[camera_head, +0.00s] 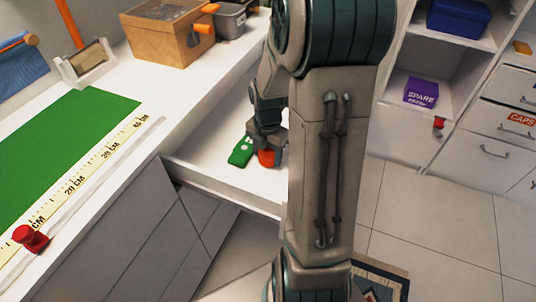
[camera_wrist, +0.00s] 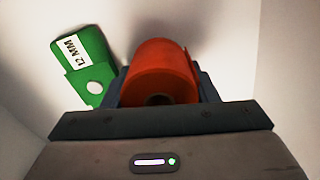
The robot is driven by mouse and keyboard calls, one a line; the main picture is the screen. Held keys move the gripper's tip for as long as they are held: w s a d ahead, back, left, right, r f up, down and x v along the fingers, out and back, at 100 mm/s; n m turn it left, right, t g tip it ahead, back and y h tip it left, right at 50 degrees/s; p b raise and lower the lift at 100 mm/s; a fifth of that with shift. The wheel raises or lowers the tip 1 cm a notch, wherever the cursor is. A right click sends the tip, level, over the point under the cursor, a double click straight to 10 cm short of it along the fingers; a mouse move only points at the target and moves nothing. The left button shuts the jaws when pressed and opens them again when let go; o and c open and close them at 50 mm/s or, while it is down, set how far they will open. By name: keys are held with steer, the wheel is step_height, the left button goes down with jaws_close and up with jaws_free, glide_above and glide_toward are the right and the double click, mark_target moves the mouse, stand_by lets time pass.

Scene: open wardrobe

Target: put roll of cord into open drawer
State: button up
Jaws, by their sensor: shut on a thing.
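The roll of cord is an orange-red cylinder (camera_wrist: 160,68) with a hole in its end, held between the fingers of my gripper (camera_wrist: 160,92). In the head view the roll (camera_head: 267,158) shows below my gripper (camera_head: 267,148), inside the open white drawer (camera_head: 225,192). My gripper is shut on the roll, with a dark finger on each side. The roll is low in the drawer; I cannot tell whether it touches the drawer floor. My arm hides the right part of the drawer.
A green piece (camera_head: 241,152) labelled "12 MM" (camera_wrist: 80,62) lies in the drawer just left of the roll. A cardboard box (camera_head: 165,35) and a green mat (camera_head: 65,150) with a ruler are on the worktop. Shelves with a purple box (camera_head: 421,92) stand at right.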

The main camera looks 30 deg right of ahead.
steer(key=shift+f, duration=0.35)
steer(key=o, duration=0.7)
step_height(320, 180, up, 12)
steer(key=p, duration=0.3)
steer(key=shift+f, duration=0.25)
steer(key=shift+s+a+r, duration=0.1)
steer(key=shift+r, duration=0.4)
steer(key=s+a+r+m+t, duration=0.1)
steer(key=s+a+m, duration=0.4)
steer(key=m, duration=0.6)
steer(key=s+a+r+m, duration=0.2)
steer(key=s+a+m, duration=0.3)
steer(key=m, duration=0.7)
steer(key=shift+s+a+r+m+t, duration=0.3)
steer(key=shift+s+a+r+t, duration=0.1)
steer(key=shift+s, duration=0.65)
